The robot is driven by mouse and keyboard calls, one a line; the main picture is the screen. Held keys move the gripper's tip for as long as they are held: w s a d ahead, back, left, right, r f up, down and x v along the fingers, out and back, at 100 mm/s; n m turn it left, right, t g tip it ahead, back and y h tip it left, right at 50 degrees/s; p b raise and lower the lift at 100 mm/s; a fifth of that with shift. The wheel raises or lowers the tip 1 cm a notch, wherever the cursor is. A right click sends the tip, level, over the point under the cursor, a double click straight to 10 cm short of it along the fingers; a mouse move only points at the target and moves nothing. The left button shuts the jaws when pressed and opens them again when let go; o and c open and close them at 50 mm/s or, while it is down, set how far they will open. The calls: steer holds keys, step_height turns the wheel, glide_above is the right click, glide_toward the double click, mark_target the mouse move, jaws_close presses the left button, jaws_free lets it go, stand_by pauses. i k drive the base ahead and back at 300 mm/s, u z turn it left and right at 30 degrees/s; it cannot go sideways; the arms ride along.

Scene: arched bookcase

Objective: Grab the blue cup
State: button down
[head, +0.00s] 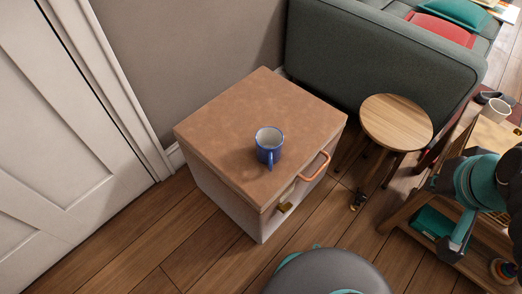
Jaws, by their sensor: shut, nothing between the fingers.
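The blue cup (269,146) stands upright on the brown top of a low cabinet (225,120). It is blue outside and pale inside, and its handle points toward the bottom of the picture. Nothing touches the cup except the cabinet top under it. Parts of my arm, teal and dark grey, show at the right edge, well apart from the cup. I cannot make out my gripper's fingers in the head view.
The cabinet's front has a copper-coloured handle (314,166). A round wooden stool (396,122) and a green sofa (385,55) stand close to it. A wooden shelf unit with a white cup (497,110) is at right. A white door (65,150) is at left. Wooden floor lies clear at lower left.

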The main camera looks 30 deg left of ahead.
mark_target(269, 139)
steer(key=z, duration=1.5)
steer(key=k, duration=1.55)
steer(key=u, duration=0.5)
